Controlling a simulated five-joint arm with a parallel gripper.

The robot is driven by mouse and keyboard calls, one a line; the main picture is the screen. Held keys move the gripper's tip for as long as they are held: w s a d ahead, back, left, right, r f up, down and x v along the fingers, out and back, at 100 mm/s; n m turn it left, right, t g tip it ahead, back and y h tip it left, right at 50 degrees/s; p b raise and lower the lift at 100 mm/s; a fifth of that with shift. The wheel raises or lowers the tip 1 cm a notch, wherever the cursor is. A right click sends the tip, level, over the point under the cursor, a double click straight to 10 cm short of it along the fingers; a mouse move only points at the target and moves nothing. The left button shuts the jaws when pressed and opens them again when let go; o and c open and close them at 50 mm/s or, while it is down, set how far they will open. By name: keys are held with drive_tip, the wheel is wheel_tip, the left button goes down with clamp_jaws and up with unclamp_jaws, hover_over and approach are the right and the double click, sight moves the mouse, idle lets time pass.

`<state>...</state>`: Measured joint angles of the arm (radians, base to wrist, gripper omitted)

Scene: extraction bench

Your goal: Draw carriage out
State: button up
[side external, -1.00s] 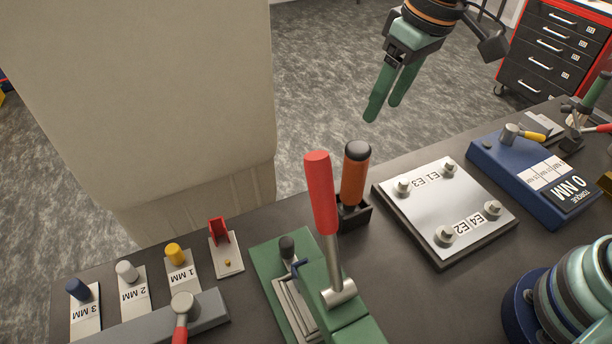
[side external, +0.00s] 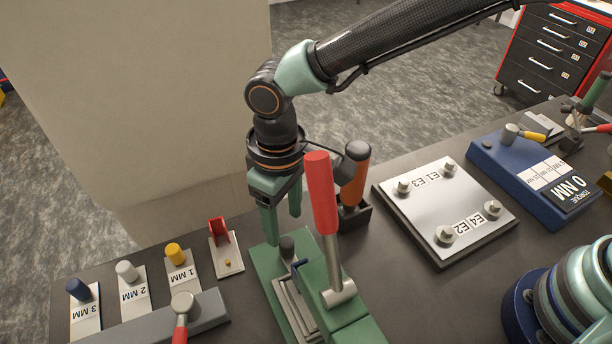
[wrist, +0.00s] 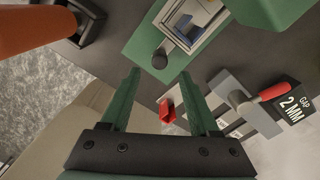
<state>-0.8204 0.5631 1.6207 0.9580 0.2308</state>
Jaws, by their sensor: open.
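The carriage (side external: 289,299) is a grey sliding plate in a green press-like fixture (side external: 263,262), with a dark round knob (side external: 287,244) at its back end. In the wrist view the knob (wrist: 160,58) stands just beyond my fingertips, and the carriage (wrist: 190,20) lies behind it with a blue part on it. My gripper (side external: 282,228) points down above the back end of the fixture. Its green fingers are apart and empty, and the wrist view shows the gap between them (wrist: 161,75). It appears not to touch the knob.
A red-handled lever (side external: 320,195) rises from the fixture. An orange-handled tool (side external: 354,175) stands in a dark holder close to my wrist. A small red part (side external: 219,232) and labelled gauge pins (side external: 176,254) lie left. A metal plate with bolts (side external: 445,205) lies right.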

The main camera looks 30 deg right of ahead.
sight(286, 241)
wheel_tip(286, 241, down, 7)
drive_tip(key=shift+f, duration=0.2)
drive_tip(key=shift+c, duration=0.4)
clamp_jaws()
idle(1.2)
